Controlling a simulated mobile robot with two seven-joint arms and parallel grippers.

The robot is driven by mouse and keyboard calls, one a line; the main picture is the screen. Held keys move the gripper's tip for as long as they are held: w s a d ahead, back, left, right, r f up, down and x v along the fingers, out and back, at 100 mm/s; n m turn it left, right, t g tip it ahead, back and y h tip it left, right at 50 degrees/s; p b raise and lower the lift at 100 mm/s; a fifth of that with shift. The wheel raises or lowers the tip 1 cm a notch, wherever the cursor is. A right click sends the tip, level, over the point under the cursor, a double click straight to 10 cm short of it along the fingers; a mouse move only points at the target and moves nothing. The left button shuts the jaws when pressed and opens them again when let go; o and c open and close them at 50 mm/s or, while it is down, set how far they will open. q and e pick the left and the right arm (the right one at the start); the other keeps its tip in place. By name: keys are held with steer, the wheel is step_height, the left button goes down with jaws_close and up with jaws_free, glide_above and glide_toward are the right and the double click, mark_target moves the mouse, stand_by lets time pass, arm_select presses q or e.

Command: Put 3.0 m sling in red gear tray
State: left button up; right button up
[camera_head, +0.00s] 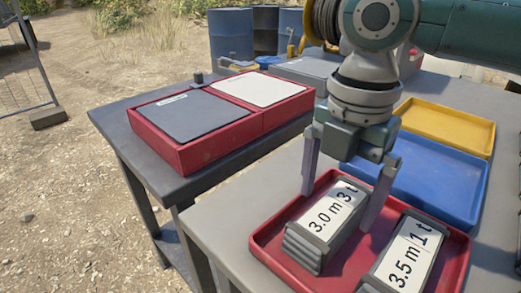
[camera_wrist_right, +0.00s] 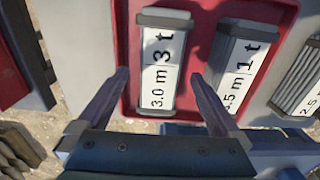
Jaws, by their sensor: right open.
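The 3.0 m sling is a grey folded bundle with a white "3.0 m 3 t" label (camera_head: 318,238); it also shows in the right wrist view (camera_wrist_right: 163,62). It lies in the left part of a shallow red tray (camera_head: 265,246) on the near table. My right gripper (camera_head: 339,210) is open, pointing down, with one finger on each side of the sling. In the wrist view, a gap shows between the sling and the fingers (camera_wrist_right: 160,76). I cannot tell whether either finger touches it. My left gripper is not in view.
A "3.5 m 1 t" bundle (camera_head: 407,255) lies close right of the sling. Behind are a blue tray (camera_head: 440,189) and a yellow tray (camera_head: 455,122). A red two-part box (camera_head: 205,152) with grey and white panels stands on the left table (camera_head: 117,112). Another bundle (camera_wrist_right: 300,80) shows at the wrist view's right.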

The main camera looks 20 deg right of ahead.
mark_target(334, 208)
step_height(334, 208, up, 9)
steer(key=p, duration=0.1)
steer(key=shift+f+p, duration=0.1)
steer(key=shift+p, duration=0.2)
